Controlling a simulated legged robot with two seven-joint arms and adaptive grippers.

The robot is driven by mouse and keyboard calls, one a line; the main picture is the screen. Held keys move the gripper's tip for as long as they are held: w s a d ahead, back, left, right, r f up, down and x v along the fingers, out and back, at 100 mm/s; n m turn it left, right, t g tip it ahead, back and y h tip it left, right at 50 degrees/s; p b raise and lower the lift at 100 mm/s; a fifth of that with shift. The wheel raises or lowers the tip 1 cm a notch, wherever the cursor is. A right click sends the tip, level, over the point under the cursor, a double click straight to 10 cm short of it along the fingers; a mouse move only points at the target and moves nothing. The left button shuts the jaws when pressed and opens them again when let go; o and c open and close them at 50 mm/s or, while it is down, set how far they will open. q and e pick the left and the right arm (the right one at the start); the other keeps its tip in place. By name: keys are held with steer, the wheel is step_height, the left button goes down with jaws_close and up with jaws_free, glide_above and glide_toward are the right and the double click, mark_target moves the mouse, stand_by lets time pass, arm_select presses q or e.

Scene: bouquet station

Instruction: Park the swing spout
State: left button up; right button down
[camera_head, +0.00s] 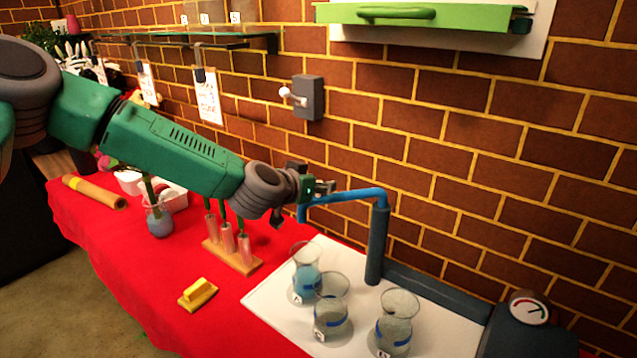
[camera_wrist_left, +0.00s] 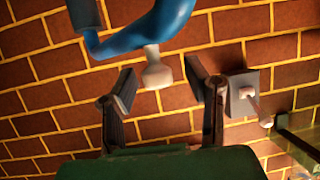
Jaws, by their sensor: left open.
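The swing spout (camera_head: 345,195) is a bright blue pipe on a dark blue post (camera_head: 376,245) at the back of the white board. Its arm reaches left from the post and its free end bends down. My left gripper (camera_head: 312,188) is at that free end, level with the pipe. The tip lies in line with the gap between the open fingers of my left gripper (camera_wrist_left: 160,88); I see no contact. My right gripper is not in view.
Three glass vessels (camera_head: 397,322) stand on the white board (camera_head: 270,302) below the spout. A gauge (camera_head: 528,308) sits at the right. A wooden tube rack (camera_head: 233,258) and a yellow block (camera_head: 198,293) are on the red cloth. A wall switch (camera_head: 308,98) is behind my gripper.

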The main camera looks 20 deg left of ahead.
arm_select(q)
steer(key=shift+a, duration=0.2)
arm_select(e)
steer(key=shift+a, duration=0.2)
arm_select(q)
steer(key=shift+d, duration=0.1)
jaws_close()
steer(key=shift+d, duration=0.15)
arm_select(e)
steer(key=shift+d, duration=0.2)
arm_select(q)
steer(key=shift+s, duration=0.1)
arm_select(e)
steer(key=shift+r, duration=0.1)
arm_select(q)
steer(key=shift+s, duration=0.15)
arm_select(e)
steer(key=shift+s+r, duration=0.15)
